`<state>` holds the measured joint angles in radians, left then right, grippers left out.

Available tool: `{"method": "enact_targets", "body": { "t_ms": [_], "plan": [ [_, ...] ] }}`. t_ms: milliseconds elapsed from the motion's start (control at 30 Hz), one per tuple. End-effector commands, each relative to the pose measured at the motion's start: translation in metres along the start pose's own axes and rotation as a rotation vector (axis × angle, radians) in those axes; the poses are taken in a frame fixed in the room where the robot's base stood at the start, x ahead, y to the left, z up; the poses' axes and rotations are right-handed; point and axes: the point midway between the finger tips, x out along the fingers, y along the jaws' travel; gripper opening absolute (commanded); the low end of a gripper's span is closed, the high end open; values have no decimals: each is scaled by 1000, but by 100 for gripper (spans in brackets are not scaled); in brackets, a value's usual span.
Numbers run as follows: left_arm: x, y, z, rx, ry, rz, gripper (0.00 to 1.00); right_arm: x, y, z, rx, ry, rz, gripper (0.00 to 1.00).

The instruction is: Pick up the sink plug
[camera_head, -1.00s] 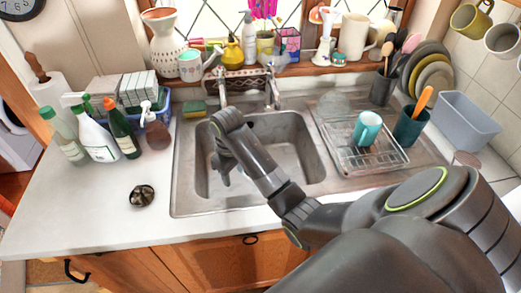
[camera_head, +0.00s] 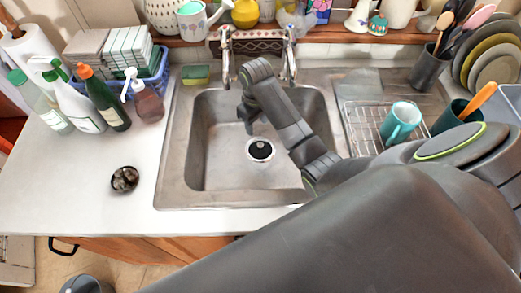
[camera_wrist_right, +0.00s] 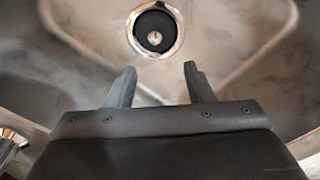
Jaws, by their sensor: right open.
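The black sink plug (camera_head: 260,149) sits in the drain at the bottom of the metal sink (camera_head: 215,170). In the right wrist view the plug (camera_wrist_right: 154,34) is a dark disc with a small light centre, inside a shiny drain ring, beyond the fingertips. My right gripper (camera_head: 247,120) is inside the sink opening, above and slightly left of the plug in the head view. In the right wrist view its two fingers (camera_wrist_right: 160,68) are apart with nothing between them. The gripper does not touch the plug. My left gripper is not in view.
Two taps (camera_head: 227,58) stand at the sink's back edge. A wire rack with a teal mug (camera_head: 401,122) is on the drainer at right.

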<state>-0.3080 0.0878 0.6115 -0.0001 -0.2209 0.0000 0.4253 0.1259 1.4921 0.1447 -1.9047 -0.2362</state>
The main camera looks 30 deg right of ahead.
Motion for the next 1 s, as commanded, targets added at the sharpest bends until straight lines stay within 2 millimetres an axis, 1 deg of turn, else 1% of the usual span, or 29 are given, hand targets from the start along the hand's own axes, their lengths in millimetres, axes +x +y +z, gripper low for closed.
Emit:
{"method": "enact_targets", "body": {
  "t_ms": [33, 100, 233, 333, 567, 733, 800, 900, 1000],
  "plan": [
    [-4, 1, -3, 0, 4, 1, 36, 10, -1, 1, 1, -5, -3, 47],
    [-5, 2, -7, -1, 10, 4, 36, 24, -1, 1, 1, -4, -2, 47],
    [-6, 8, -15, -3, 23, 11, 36, 45, 0, 1, 0, -3, -1, 47],
    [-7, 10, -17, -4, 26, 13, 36, 55, 0, 0, 0, -1, -1, 47],
    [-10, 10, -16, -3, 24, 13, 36, 68, 2, 3, 1, -3, -1, 47],
    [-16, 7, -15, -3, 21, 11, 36, 89, 7, 8, 1, -4, -1, 47],
    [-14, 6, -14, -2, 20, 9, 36, 99, 7, 7, 0, -3, -1, 47],
    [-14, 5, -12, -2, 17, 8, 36, 107, 7, 7, 0, -2, -1, 47],
    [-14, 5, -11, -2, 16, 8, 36, 111, 7, 7, -1, 1, 0, 47]
  ]
}}
